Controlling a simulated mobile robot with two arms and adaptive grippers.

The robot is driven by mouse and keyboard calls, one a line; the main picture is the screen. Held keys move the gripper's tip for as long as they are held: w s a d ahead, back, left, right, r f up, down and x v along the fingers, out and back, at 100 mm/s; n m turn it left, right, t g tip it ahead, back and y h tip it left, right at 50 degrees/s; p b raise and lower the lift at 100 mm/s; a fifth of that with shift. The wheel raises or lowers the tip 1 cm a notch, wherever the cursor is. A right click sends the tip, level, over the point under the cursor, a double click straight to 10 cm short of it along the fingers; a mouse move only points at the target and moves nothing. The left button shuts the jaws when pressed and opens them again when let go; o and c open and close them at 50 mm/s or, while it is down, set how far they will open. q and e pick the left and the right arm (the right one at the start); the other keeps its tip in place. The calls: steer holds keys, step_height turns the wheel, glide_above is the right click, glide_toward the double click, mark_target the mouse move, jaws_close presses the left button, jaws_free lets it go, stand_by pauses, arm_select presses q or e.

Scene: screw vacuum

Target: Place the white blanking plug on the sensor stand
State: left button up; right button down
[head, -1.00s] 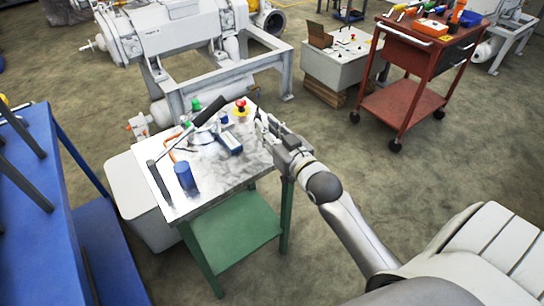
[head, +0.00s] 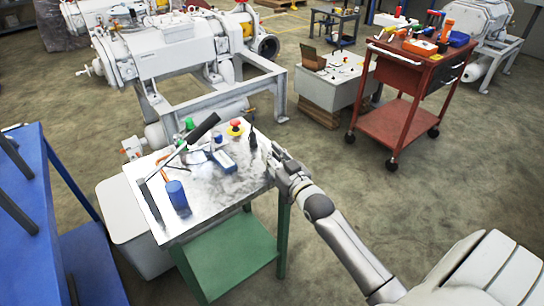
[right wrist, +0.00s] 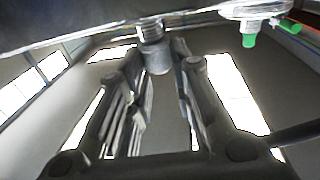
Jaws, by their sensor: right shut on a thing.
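My right gripper (head: 260,143) is at the right edge of the metal table top, its dark fingers pointing toward the table's back corner. In the right wrist view, its two long fingers (right wrist: 158,66) close around a short cylinder with a threaded end, which I take for the blanking plug (right wrist: 155,56). It looks grey in the shade, and its threaded end is close to the pale surface across the top of the picture. In the head view the plug is too small to make out. I cannot clearly pick out the sensor stand. My left gripper is not in view.
On the table (head: 205,205) are a blue cylinder (head: 176,194), a blue-and-white device (head: 223,159), a long black handle (head: 203,127) and a red-topped button (head: 235,127). A large pale machine (head: 165,55) stands behind. A red cart (head: 390,125) is at the right, with clear floor before it.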

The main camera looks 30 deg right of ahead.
steer(key=shift+f, duration=0.2)
steer(key=c, duration=1.3)
jaws_free()
steer(key=shift+r, duration=0.15)
steer(key=s, duration=1.2)
steer(key=shift+a, duration=0.3)
